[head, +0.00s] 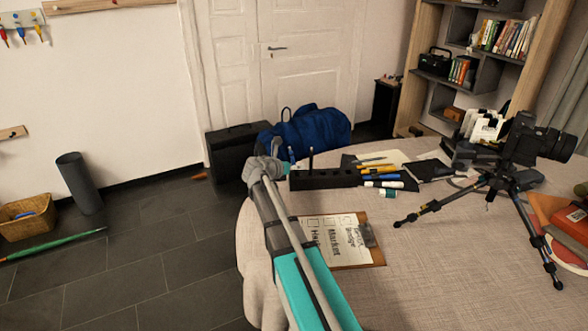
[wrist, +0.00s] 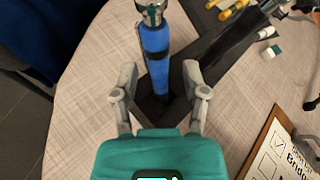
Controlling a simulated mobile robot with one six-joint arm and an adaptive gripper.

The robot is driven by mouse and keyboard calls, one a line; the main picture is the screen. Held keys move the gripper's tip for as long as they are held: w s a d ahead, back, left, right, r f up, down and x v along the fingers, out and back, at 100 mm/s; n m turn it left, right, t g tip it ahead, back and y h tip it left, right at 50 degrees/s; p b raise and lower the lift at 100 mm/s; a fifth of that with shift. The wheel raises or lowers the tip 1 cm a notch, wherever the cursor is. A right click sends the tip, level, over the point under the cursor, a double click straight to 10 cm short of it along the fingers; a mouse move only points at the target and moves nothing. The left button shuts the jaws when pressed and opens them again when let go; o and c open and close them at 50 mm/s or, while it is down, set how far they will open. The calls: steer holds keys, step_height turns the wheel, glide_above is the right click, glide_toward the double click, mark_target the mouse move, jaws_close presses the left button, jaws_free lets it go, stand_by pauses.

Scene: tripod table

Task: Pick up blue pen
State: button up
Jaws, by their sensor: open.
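A blue pen (wrist: 156,55) with a silver end stands upright at the near end of a black block holder (wrist: 215,60) in the wrist view. The holder (head: 325,179) also shows on the table in the head view, where a small part of the pen (head: 291,155) seems to show beside my gripper. My gripper (wrist: 159,73) is open and empty, with one finger on each side of the pen in the picture. I see gaps between the fingers and the pen. In the head view my arm hides much of my gripper (head: 284,168) and the holder's left end.
Several markers (head: 382,178) lie right of the holder. A clipboard (head: 376,258) lies nearer on the round table (head: 450,270). A camera on a tripod (head: 490,185) stands at the right. A blue bag (head: 315,130) is behind the table.

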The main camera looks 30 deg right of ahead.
stand_by(0.4)
jaws_close()
steer(key=shift+r, duration=0.2)
stand_by(0.3)
step_height(320, 180, up, 18)
steer(key=p, duration=1.8)
steer(key=shift+f, duration=0.2)
steer(key=shift+f, duration=0.15)
